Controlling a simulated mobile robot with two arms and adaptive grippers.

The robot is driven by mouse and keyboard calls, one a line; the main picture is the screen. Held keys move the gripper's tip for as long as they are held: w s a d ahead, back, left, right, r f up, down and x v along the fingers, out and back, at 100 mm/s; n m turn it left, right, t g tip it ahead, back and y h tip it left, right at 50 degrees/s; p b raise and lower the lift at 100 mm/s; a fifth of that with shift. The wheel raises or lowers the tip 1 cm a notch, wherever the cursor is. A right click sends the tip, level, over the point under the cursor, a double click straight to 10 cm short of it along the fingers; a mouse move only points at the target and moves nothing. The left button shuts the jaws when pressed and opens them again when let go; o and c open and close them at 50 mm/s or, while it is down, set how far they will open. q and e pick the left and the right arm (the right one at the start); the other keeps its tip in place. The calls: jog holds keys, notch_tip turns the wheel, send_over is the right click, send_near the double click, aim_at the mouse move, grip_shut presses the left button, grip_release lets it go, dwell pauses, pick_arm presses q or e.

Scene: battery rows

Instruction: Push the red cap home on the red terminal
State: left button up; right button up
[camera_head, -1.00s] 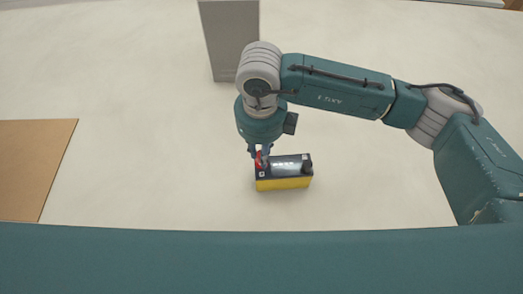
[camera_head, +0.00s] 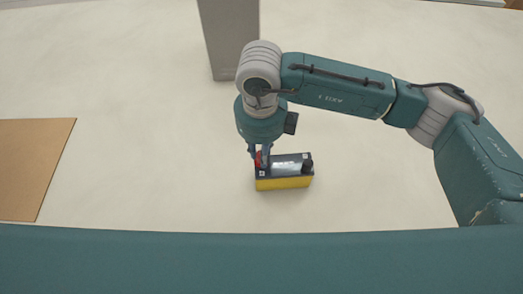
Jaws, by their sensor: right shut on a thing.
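A battery (camera_head: 284,183) with a yellow lower body and a dark top stands on the pale floor near the middle of the head view. The red cap (camera_head: 258,159) is at the left end of its top. My right gripper (camera_head: 259,158) points down over that end, with its fingers shut on the red cap. The red terminal is hidden under the cap and fingers, so I cannot tell how far down the cap sits. A black cap or terminal (camera_head: 307,166) is at the battery's right end. My left gripper is not in view.
A grey box-like block (camera_head: 231,45) stands behind the gripper at the top. A flat brown board (camera_head: 34,165) lies at the left edge. The pale floor (camera_head: 150,120) between the board and the battery is clear.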

jog(key=shift+f+b, duration=0.45)
dwell(0.3)
jog(key=o, duration=1.4)
jog(key=shift+r, duration=0.15)
jog(key=shift+r+p, duration=1.35)
jog(key=shift+r, duration=2.05)
